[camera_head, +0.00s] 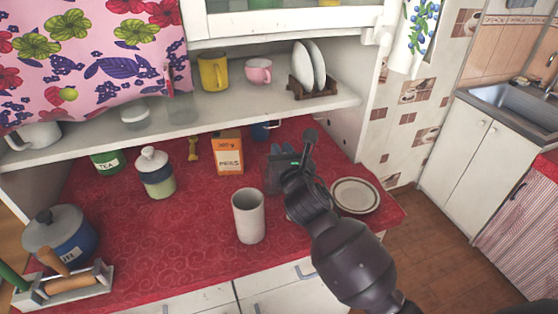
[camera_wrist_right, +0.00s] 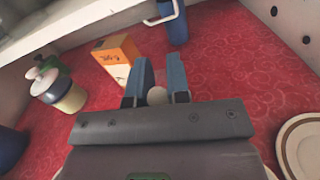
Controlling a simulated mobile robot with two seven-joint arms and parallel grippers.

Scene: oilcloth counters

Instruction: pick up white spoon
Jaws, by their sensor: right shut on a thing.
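My right gripper (camera_head: 277,155) is low over the red counter, in the right half of the head view. In the right wrist view its two blue-grey fingers (camera_wrist_right: 160,78) are shut on a small whitish rounded thing, which looks like part of the white spoon (camera_wrist_right: 157,96). The rest of the spoon is hidden by the gripper, and I cannot make the spoon out in the head view. My left gripper is not in view.
A white cup (camera_head: 249,217) stands left of my right arm, and a plate (camera_head: 355,195) lies right of it. An orange box (camera_head: 227,152) and a blue mug (camera_head: 262,131) stand behind. A shelf (camera_head: 230,112) overhangs the back.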

